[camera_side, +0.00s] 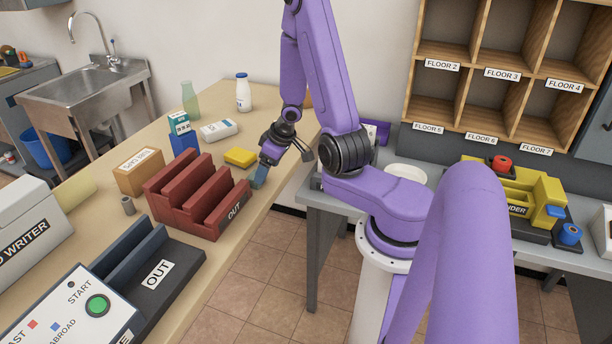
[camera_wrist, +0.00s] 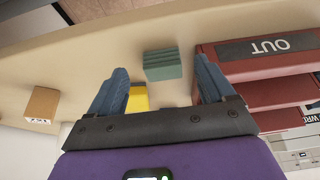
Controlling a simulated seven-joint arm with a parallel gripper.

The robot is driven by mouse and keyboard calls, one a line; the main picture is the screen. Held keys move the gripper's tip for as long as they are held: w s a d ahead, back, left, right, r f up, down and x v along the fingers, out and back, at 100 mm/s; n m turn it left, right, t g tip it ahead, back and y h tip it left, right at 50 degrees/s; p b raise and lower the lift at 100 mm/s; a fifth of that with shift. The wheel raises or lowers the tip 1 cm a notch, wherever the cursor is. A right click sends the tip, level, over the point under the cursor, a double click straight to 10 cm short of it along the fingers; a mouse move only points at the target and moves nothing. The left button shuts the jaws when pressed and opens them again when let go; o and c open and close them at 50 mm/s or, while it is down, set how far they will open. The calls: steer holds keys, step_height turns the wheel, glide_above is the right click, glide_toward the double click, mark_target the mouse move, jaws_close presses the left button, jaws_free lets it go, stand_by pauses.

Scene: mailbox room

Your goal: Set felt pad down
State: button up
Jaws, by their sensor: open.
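A small teal-green block, which looks like the felt pad (camera_wrist: 163,65), lies on the beige table between my fingertips in the wrist view. Bare gaps show on both sides of it, so neither finger appears to touch it. My gripper (camera_wrist: 160,72) is open, with blue-grey fingers spread wide. In the side view my gripper (camera_side: 259,177) points down at the table's right edge, beside the red OUT tray (camera_side: 232,214).
A yellow block (camera_side: 240,157) lies just left of my gripper. The red tray's label also shows at the wrist view's upper right. A box (camera_side: 138,171), a white bottle (camera_side: 243,92) and a green bottle (camera_side: 190,100) stand farther off. The table edge is close.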

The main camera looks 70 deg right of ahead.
steer(key=shift+s, duration=5.5)
steer(key=w+r+n+h, duration=0.2)
steer(key=w+r+n, duration=0.15)
steer(key=w, duration=0.65)
steer(key=w+a+r+n, duration=0.3)
steer(key=a+r, duration=0.3)
steer(key=a, duration=0.3)
steer(key=s+a+r+n+g+y, duration=0.1)
steer(key=s+a+r+n+g, duration=0.15)
steer(key=s+a, duration=0.7)
steer(key=s+a+r+n+g, duration=0.1)
steer(key=s+a, duration=0.1)
steer(key=s, duration=0.4)
steer(key=s+a+r+n+y, duration=0.1)
steer(key=s+a+r+n, duration=0.1)
steer(key=s, duration=0.5)
steer(key=shift+s+a+n+g, duration=0.15)
steer(key=shift+a+n+g, duration=0.2)
steer(key=shift+a, duration=0.1)
